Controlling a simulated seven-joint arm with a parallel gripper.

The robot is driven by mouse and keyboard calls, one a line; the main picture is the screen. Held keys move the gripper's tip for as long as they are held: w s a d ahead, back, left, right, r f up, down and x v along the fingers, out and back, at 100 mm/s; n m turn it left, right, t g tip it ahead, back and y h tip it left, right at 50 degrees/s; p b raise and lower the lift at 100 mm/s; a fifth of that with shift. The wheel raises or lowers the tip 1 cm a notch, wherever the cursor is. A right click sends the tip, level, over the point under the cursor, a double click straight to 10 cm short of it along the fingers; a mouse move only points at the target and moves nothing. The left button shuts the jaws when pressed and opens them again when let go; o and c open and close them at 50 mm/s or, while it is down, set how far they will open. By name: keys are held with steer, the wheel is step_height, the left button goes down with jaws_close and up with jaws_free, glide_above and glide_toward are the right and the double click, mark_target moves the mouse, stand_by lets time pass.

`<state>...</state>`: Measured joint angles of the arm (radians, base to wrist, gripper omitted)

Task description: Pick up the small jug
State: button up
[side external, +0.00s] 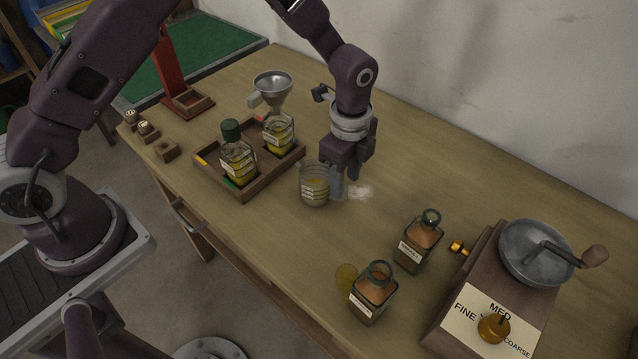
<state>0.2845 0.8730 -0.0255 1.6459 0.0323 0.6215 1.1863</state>
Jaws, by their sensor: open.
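The small jug (314,187) is a clear glass vessel with pale markings, standing upright on the wooden table. A little yellowish content seems to show in it. My gripper (344,188) points down just to the right of the jug, with its fingers low near the tabletop. The gripper is open. One finger overlaps the jug's right edge in this view, so I cannot tell whether it touches the jug or whether part of the jug is between the fingers.
A wooden tray (243,193) holds two glass bottles and a metal funnel (272,89) behind the jug to the left. Two brown-filled bottles (418,243) (373,294) and a grinder (497,290) stand at the right. The table beyond my gripper is clear.

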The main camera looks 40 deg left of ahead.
mark_target(343, 202)
step_height(343, 202, down, 6)
steer(key=shift+r, duration=0.25)
jaws_close()
steer(key=shift+r, duration=0.1)
stand_by(1.1)
